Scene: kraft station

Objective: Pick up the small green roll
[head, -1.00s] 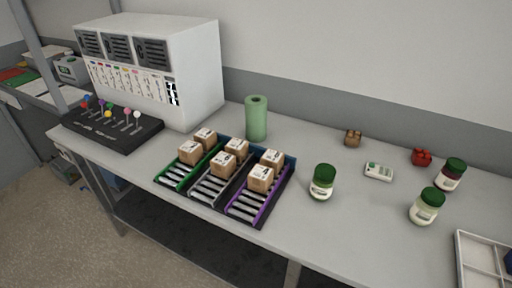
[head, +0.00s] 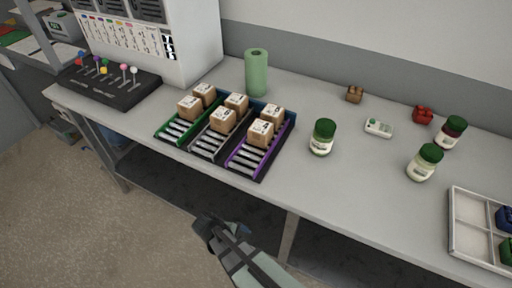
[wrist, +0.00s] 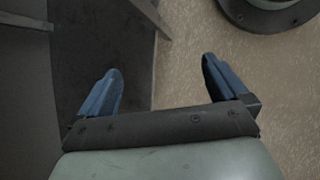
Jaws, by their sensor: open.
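The small green roll (head: 257,74) stands upright on the table at the back, behind the roller trays and right of the white cabinet. My gripper (head: 203,222) is in front of the table's front edge, at the lower middle of the head view, well apart from the roll. In the wrist view my gripper (wrist: 160,80) has its two blue fingers spread wide with nothing between them. The roll is not in the wrist view, which shows the floor and the table's underside.
Roller trays (head: 243,170) with several cardboard boxes stand in front of the roll. Jars with green lids (head: 322,138) stand to the right. A black lever panel (head: 105,92) and white cabinet (head: 190,40) are at left. A white divided tray (head: 452,225) is at right.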

